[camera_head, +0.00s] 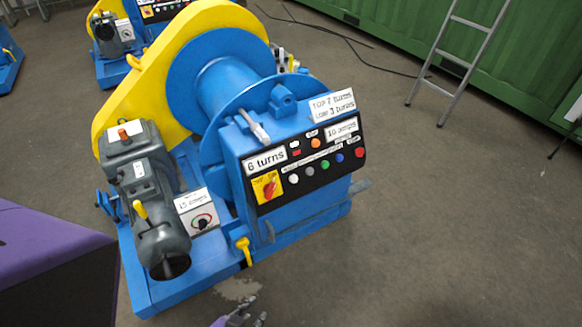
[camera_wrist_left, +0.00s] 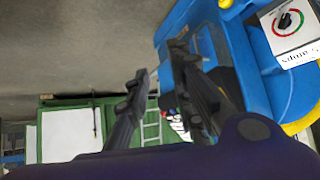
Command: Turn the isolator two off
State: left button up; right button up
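A red rotary switch on a yellow plate (camera_head: 267,187) sits at the lower left of the black control panel on the blue machine. A white box with a black knob and a red and green ring (camera_head: 202,222) stands on the blue base; it also shows in the left wrist view (camera_wrist_left: 288,21). No label naming isolator two is readable. My left gripper (camera_head: 242,316) shows only partly at the bottom edge, apart from and nearer than the machine. In the left wrist view its fingers (camera_wrist_left: 161,62) are spread with nothing between them. My right gripper is not in view.
A grey motor (camera_head: 145,195) stands on the left of the blue base. A yellow handle (camera_head: 243,250) sticks out at the base's front. Floor is clear at right, up to a ladder (camera_head: 461,62) and green container (camera_head: 400,30).

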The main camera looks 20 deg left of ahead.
pick_arm(q)
jog(key=shift+o, duration=0.5)
jog(key=w+d+m+t+h+b, duration=0.1)
jog(key=w+d+m, duration=0.1)
jog(key=w, duration=0.8)
jog(key=shift+w+d+r, duration=0.25)
jog(key=shift+w+d, duration=0.05)
jog(key=shift+d, duration=0.55)
jog(key=w+d+f+m+y+b, duration=0.1)
jog(key=w+d+f+m+b, duration=0.1)
jog(key=w+m, duration=0.95)
jog(key=m+y, duration=1)
jog(key=m, duration=1.2)
send_near(271, 194)
jog(key=shift+t, duration=0.3)
jog(key=b+x, duration=0.1)
jog(key=x, duration=0.7)
jog(key=shift+w+a+f+b, duration=0.1)
jog(key=shift+f+b, duration=0.2)
jog(key=shift+b, duration=0.1)
grip_shut()
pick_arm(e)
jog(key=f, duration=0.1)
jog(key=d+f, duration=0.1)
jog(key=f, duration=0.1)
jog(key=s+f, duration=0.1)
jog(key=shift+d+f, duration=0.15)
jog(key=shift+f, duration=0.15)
